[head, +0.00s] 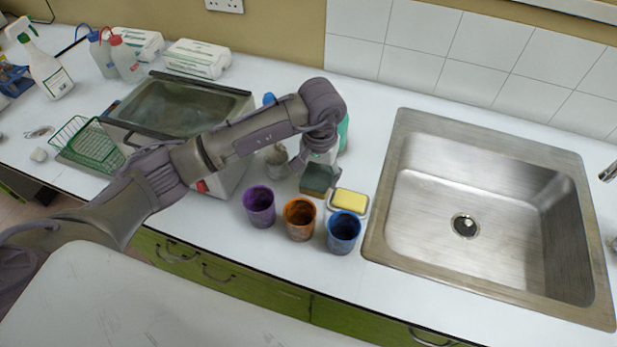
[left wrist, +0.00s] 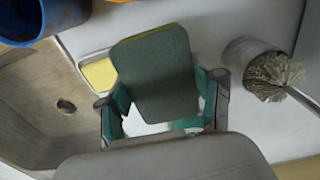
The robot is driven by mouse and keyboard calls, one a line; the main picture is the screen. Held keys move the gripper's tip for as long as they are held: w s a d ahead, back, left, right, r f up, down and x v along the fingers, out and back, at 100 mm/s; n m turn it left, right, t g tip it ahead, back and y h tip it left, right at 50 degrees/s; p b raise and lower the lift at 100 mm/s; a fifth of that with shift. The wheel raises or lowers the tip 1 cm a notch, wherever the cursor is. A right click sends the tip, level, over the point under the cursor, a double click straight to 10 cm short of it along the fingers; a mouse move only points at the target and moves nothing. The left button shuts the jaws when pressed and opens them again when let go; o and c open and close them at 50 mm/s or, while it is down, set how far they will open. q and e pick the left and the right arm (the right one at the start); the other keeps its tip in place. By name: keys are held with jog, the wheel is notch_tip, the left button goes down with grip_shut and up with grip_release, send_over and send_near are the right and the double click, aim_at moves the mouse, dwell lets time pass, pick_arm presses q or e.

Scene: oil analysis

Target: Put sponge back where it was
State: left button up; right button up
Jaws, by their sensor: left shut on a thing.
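The sponge (head: 318,180) has a dark green face and a lighter yellowish edge. In the left wrist view the sponge (left wrist: 155,75) fills the middle, between the two fingers. My left gripper (head: 319,172) is shut on it and points down over the counter, just left of the soap dish. The left gripper's fingers (left wrist: 163,92) show on both sides of the sponge. I cannot tell whether the sponge touches the counter. A yellow soap block (head: 350,200) lies in a small pale dish (head: 361,213) beside the sponge. My right gripper is out of view.
Purple (head: 259,206), orange (head: 299,219) and blue (head: 344,232) cups stand along the counter's front. A steel sink (head: 470,190) lies right. A brush (left wrist: 272,75) stands in a holder behind the sponge. A metal bath (head: 180,108) and green wire basket (head: 88,145) are left.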

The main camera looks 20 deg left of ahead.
aim_at(309, 169)
pick_arm(q)
jog(key=shift+w+a+f, duration=0.15)
jog(key=shift+a+f, duration=0.15)
jog(key=shift+a, duration=0.25)
jog(key=shift+w+a+f, duration=0.1)
jog(key=shift+a+f, duration=0.2)
jog(key=shift+a, duration=0.2)
jog(key=shift+a+f+p, duration=0.15)
jog(key=shift+f+p, duration=0.1)
jog(key=shift+p, duration=0.1)
notch_tip(309, 169, down, 3)
jog(key=shift+f+p, duration=0.1)
jog(key=shift+p, duration=0.7)
jog(key=shift+f, duration=0.35)
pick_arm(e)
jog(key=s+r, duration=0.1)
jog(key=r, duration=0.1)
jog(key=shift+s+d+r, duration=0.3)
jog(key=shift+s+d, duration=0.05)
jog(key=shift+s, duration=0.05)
pick_arm(q)
jog(key=shift+w, duration=0.1)
jog(key=shift+f, duration=0.15)
jog(key=o, duration=1.1)
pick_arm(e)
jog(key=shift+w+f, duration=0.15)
